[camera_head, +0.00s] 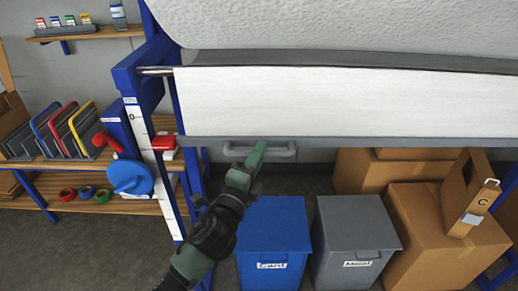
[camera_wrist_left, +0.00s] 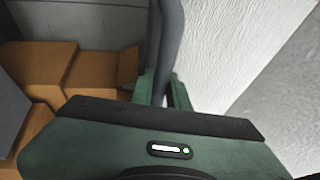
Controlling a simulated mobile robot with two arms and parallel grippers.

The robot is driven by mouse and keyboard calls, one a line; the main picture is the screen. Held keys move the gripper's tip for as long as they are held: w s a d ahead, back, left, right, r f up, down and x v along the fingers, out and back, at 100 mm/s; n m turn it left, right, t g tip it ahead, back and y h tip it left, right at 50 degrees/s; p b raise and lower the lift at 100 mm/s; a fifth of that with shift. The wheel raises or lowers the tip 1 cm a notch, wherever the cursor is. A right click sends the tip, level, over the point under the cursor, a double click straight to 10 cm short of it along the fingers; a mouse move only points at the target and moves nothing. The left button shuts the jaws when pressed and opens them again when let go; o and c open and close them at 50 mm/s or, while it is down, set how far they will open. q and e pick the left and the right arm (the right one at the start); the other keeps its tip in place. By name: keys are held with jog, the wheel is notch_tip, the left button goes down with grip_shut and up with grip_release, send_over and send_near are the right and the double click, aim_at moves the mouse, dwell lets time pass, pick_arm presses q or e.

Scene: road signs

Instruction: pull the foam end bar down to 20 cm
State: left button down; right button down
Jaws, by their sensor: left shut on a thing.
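The grey end bar (camera_head: 400,142) runs along the lower edge of the white foam sheet (camera_head: 330,100), which hangs from the foam roll (camera_head: 350,22). A grey handle (camera_head: 283,152) sits below the bar. My left gripper (camera_head: 256,152) is shut on this handle, near its left end. In the left wrist view, the green fingers of my left gripper (camera_wrist_left: 164,92) close around the grey handle (camera_wrist_left: 166,45). A red pointer (camera_head: 163,143) stands at the bar's left end, beside a white upright scale (camera_head: 143,135). My right gripper is not in view.
A blue bin (camera_head: 273,225) and a grey bin (camera_head: 350,232) stand below the bar. Cardboard boxes (camera_head: 430,225) stand at the right. A blue wheel with a red handle (camera_head: 130,177) is left of the scale. Shelves (camera_head: 120,205) with tape rolls stand at the left.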

pick_arm(q)
notch_tip(320, 180, down, 12)
jog(key=b, duration=0.7)
jog(key=shift+r+b, duration=0.25)
jog(key=shift+b, duration=0.15)
jog(key=c, duration=1.4)
grip_release()
jog(key=shift+o, duration=0.2)
jog(key=b+v, duration=0.1)
jog(key=v, duration=0.6)
jog(key=shift+s+a, duration=0.15)
jog(key=shift+s, duration=0.25)
